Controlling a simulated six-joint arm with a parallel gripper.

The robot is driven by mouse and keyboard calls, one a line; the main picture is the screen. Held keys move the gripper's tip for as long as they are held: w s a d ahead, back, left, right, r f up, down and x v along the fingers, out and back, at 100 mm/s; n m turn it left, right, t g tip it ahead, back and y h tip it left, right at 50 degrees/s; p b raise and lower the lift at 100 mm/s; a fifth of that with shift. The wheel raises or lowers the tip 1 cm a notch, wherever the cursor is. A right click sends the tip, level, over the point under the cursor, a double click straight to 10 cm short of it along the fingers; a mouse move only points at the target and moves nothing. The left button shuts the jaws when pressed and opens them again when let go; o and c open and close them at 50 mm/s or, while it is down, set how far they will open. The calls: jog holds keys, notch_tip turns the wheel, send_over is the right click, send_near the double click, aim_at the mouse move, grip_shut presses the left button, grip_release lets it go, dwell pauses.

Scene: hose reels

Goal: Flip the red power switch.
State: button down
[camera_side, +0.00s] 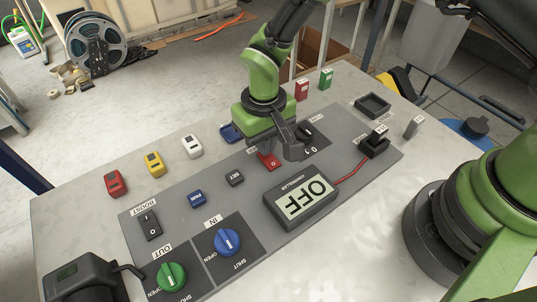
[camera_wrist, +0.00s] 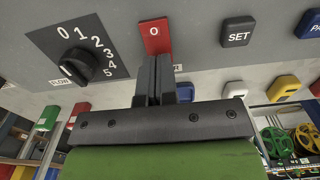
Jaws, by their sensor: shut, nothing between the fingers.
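The red power switch (camera_side: 268,161) sits on the grey control panel (camera_side: 218,188), partly hidden by my gripper in the side view. In the wrist view the red switch (camera_wrist: 155,34) shows a white O mark on its visible end, and my fingers cover its near end. My gripper (camera_side: 290,152) is green and dark grey, and points down at the panel right by the switch. In the wrist view my gripper's fingers (camera_wrist: 155,60) are together and empty. I cannot tell whether they touch the switch. The controller display (camera_side: 303,197) reads OFF.
Next to the switch are a black flow dial (camera_wrist: 76,62) and a dark SET button (camera_side: 235,178). A blue knob (camera_side: 227,241), a green knob (camera_side: 171,276) and a boost rocker (camera_side: 150,224) are on the panel. Coloured blocks, including a yellow one (camera_side: 154,163), line the table's far side.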

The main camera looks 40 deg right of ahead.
jog(key=shift+f, duration=0.55)
jog(key=shift+r, duration=3.5)
jog(key=shift+r, duration=0.15)
notch_tip(320, 180, up, 7)
jog(key=t, duration=0.1)
send_over(277, 150)
jog(key=s+d+r+m+t+y, duration=0.2)
jog(key=s+d+r, duration=0.25)
jog(key=r, duration=0.55)
jog(key=s+d+r+m+t, duration=0.1)
jog(key=s+d+r+t, duration=0.1)
jog(key=s, duration=0.4)
jog(key=s+d+r+m+t, duration=0.1)
jog(key=s+d+r+t, duration=0.1)
jog(key=s, duration=0.5)
jog(key=shift+d+r, duration=0.5)
jog(key=shift+d, duration=0.7)
